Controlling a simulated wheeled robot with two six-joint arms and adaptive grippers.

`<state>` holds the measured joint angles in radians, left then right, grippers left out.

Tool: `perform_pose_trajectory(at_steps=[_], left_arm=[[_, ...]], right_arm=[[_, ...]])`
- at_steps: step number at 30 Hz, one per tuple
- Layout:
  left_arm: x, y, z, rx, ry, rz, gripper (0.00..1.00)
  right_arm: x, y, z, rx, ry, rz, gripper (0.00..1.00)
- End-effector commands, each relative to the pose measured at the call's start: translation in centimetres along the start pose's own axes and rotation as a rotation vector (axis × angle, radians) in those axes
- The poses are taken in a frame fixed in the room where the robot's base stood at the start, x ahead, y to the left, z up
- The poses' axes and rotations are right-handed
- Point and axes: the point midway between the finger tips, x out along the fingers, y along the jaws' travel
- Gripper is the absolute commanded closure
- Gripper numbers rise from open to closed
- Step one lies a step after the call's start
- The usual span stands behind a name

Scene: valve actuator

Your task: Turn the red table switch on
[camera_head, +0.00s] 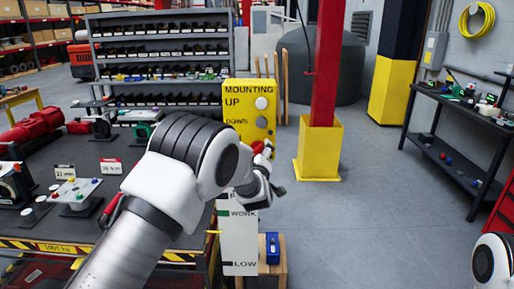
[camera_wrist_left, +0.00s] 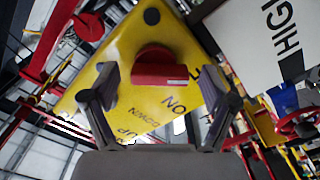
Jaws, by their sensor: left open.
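A yellow panel (camera_head: 236,98) marked MOUNTING, UP and DOWN stands at the middle of the head view, with pale round knobs on its face. It fills much of the left wrist view (camera_wrist_left: 130,45), its lettering upside down. The red switch (camera_wrist_left: 158,70) shows there as a raised red block beside the letters NO or ON. My left gripper (camera_wrist_left: 160,80) is open, with one finger on each side of the red switch. Contact cannot be told. In the head view my left gripper (camera_head: 268,172) is at the panel's lower edge and partly hides this area. My right gripper is out of view.
A white HIGH/WORK/LOW board (camera_head: 238,245) stands below the gripper, with a blue box (camera_head: 272,248) beside it. A cluttered dark table (camera_head: 62,215) is on the left. A red post with a yellow base (camera_head: 318,150) stands to the right; the floor (camera_head: 390,225) there is clear.

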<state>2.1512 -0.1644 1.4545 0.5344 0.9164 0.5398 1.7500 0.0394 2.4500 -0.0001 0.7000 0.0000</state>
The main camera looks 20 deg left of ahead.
Motion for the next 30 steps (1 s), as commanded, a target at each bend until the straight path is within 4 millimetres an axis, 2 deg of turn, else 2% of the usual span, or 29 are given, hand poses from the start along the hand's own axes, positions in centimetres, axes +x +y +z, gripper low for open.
perform_pose_trajectory(at_steps=[3, 10, 11, 15, 16, 30], left_arm=[[1.07, -0.05, -0.08, 0.001, 0.0, -0.002, 0.15], [1.21, -0.13, 0.01, 0.002, -0.001, -0.001, 0.15], [1.21, -0.13, 0.01, 0.002, -0.001, -0.001, 0.22], [1.19, -0.14, 0.03, 0.002, -0.001, -0.002, 0.71], [1.19, -0.14, 0.03, 0.003, -0.001, -0.002, 0.75], [1.16, -0.28, 0.16, 0.06, -0.003, -0.002, 0.75]], right_arm=[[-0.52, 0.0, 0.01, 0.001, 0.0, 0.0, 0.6], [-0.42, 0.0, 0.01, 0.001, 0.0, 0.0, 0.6], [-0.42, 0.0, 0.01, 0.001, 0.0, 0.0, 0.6], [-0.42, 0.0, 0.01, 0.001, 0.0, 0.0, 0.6], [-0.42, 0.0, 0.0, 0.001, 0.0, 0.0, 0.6], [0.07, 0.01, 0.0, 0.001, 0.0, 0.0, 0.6]])
